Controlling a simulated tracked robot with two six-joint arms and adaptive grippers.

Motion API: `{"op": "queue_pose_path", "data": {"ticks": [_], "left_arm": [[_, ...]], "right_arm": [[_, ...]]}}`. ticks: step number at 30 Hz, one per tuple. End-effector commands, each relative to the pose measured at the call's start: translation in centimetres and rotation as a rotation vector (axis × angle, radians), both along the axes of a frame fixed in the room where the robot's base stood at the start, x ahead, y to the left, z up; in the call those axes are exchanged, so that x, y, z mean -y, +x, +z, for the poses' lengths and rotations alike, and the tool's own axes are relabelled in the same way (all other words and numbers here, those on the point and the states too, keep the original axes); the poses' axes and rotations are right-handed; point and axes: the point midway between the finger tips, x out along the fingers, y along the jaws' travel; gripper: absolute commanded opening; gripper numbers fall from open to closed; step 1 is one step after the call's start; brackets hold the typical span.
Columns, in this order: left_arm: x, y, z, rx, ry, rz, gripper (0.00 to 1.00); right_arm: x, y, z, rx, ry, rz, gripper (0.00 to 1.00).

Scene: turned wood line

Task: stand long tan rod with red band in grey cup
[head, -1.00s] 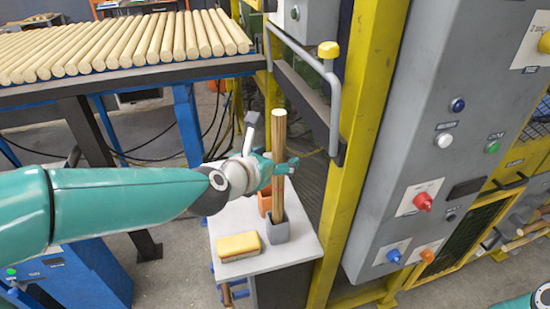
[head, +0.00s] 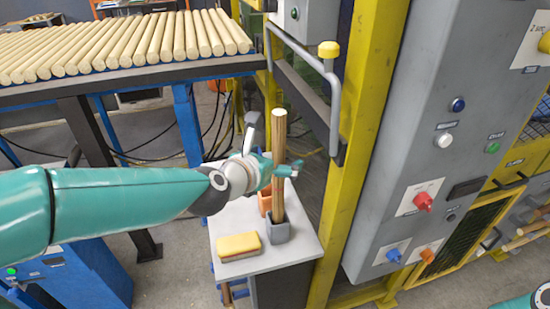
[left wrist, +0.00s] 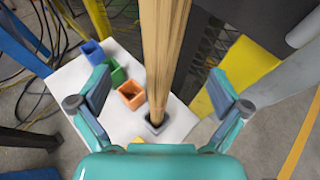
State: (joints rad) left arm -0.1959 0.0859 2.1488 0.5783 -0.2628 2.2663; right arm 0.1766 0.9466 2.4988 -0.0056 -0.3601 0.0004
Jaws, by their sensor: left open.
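The long tan rod (head: 279,150) stands upright with its lower end in the grey cup (head: 277,232) on a small white-topped table. The rod also shows in the left wrist view (left wrist: 162,60), with its foot inside the grey cup (left wrist: 155,124). No red band can be made out on it. My left gripper (head: 284,168) is open, at about the middle of the rod's height. In the left wrist view my left gripper (left wrist: 160,95) has its two fingers apart on either side of the rod, touching neither. My right gripper is not in view.
An orange cup (left wrist: 131,95) stands beside the grey cup, with green (left wrist: 112,72) and blue (left wrist: 92,51) cups beyond. A yellow sponge (head: 238,247) lies on the table (head: 300,248). A yellow post (head: 352,150) and control cabinet stand close on the right.

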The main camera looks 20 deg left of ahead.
Motion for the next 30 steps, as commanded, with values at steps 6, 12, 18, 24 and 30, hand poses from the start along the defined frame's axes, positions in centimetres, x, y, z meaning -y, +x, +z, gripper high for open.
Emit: {"op": "queue_pose_path", "data": {"ticks": [6, 12, 18, 24, 30], "left_arm": [[-0.1, -0.6, 0.3, 0.000, 0.000, 0.000, 1.00], [-0.6, -3.1, 1.4, 0.004, -0.002, 0.000, 1.00], [-1.2, -6.1, 2.7, 0.004, -0.002, 0.002, 1.00], [-1.7, -8.5, 3.6, 0.003, -0.003, 0.000, 1.00], [-2.0, -9.9, 4.2, 0.003, -0.002, 0.003, 1.00]], "right_arm": [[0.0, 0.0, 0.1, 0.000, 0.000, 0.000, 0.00], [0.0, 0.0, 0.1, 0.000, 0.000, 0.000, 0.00], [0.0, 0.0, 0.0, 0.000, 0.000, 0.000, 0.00], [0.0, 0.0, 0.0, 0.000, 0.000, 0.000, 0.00], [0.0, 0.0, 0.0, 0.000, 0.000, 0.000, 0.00]]}}
